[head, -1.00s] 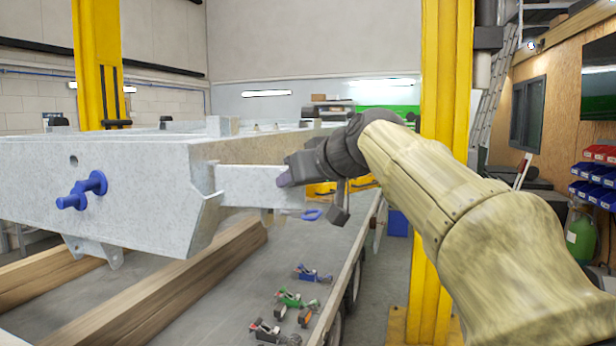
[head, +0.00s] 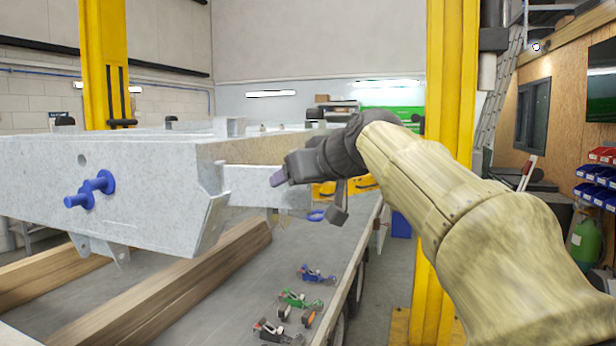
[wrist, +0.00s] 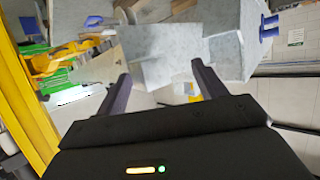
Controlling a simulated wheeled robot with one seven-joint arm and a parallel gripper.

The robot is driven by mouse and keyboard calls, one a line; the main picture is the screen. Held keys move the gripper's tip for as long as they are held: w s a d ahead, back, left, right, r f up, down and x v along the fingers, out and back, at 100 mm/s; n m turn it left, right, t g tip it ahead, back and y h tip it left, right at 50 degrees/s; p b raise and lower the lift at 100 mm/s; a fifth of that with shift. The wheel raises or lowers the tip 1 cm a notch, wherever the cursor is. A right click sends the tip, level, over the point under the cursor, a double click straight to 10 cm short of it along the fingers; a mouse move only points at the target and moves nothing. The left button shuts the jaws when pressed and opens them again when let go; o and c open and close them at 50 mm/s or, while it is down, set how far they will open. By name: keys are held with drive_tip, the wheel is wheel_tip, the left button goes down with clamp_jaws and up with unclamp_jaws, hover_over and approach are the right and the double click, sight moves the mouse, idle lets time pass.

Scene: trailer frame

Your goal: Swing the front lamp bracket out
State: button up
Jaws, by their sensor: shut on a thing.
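The front lamp bracket (head: 255,186) is a flat grey galvanised plate at the right end of the grey trailer frame (head: 140,170). It reaches out to the right from the frame's corner. My gripper (head: 306,197) is at the bracket's outer end and is shut on it. In the wrist view the bracket plate (wrist: 160,58) lies between the two dark fingers (wrist: 161,76), which stand wide apart. The exact finger contact is hard to see.
Blue pins (head: 90,190) stick out of the frame's near face. Timber beams (head: 170,285) lie below. Several small tool-like items (head: 297,298) lie on the grey surface. A yellow post (head: 448,150) stands close behind my arm. Shelves with bins (head: 597,180) are at the right.

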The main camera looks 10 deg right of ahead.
drive_tip(key=shift+s+a+y, duration=0.1)
drive_tip(key=shift+a+y, duration=0.2)
drive_tip(key=shift+a, duration=0.3)
drive_tip(key=b+v, duration=0.2)
drive_tip(key=v, duration=1.5)
drive_tip(key=shift+d+r, duration=0.2)
drive_tip(key=shift+d, duration=0.3)
drive_tip(key=shift+s, duration=0.1)
drive_tip(key=w+d+f+m+g+h+p, duration=0.15)
drive_tip(key=w+f, duration=0.25)
drive_tip(key=f, duration=0.9)
drive_tip(key=w+f+m+g+h+p, duration=0.2)
drive_tip(key=w+f+m+g, duration=0.15)
drive_tip(key=f, duration=0.95)
drive_tip(key=s+f+g+p, duration=0.1)
drive_tip(key=s+f, duration=0.3)
drive_tip(key=f, duration=0.4)
drive_tip(key=s+f+g+h, duration=0.1)
drive_tip(key=s+f+g, duration=0.1)
drive_tip(key=s+f, duration=0.3)
drive_tip(key=s+f+g+h+p, duration=0.1)
drive_tip(key=s+f, duration=0.4)
drive_tip(key=f, duration=0.6)
drive_tip(key=shift+a+f+n+g+p, duration=0.15)
drive_tip(key=shift+a+n+g+p, duration=0.15)
drive_tip(key=shift+a+g, duration=0.2)
